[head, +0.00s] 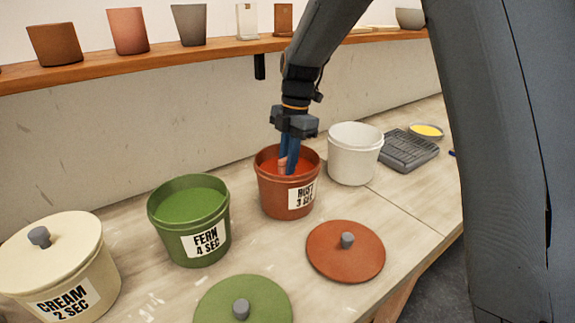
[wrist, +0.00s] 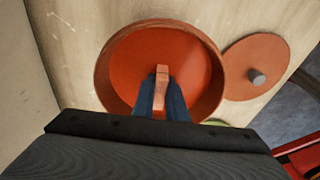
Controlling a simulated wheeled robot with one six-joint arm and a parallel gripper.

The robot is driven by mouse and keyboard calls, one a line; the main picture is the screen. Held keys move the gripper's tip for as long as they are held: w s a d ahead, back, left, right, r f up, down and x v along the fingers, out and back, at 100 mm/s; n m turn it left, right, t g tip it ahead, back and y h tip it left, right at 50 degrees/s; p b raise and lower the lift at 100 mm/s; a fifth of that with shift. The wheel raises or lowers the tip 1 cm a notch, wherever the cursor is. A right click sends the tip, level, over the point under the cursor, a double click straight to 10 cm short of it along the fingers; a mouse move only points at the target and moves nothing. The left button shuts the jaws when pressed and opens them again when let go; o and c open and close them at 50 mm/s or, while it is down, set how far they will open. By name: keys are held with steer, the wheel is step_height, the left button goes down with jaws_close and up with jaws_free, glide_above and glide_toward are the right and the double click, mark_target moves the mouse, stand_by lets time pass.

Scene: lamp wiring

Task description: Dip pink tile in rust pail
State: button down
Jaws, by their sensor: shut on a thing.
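The rust pail (head: 272,197) stands open on the bench with a label reading "RUST 3 SEC" and orange-red glaze inside. It also shows in the wrist view (wrist: 103,75). My gripper (head: 289,165) points down into the pail's mouth, its blue fingers shut on the pink tile (wrist: 161,86). A sliver of the tile also shows between the fingers in the head view (head: 283,164). The tile's lower end is at or in the glaze; I cannot tell how deep. The rust lid (head: 345,262) lies flat on the bench in front of the pail.
The open fern pail (head: 163,228) stands left, its green lid (head: 243,300) in front. The lidded cream pail (head: 50,262) is far left. A white pail (head: 354,153), a grey rack (head: 407,150) and a yellow dish (head: 427,131) are right. A shelf (head: 150,53) with pots runs behind.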

stand_by(0.4)
steer(key=shift+r+p, duration=1.95)
steer(key=shift+r, duration=1.1)
steer(key=shift+r+p, duration=1.55)
steer(key=shift+r, duration=0.95)
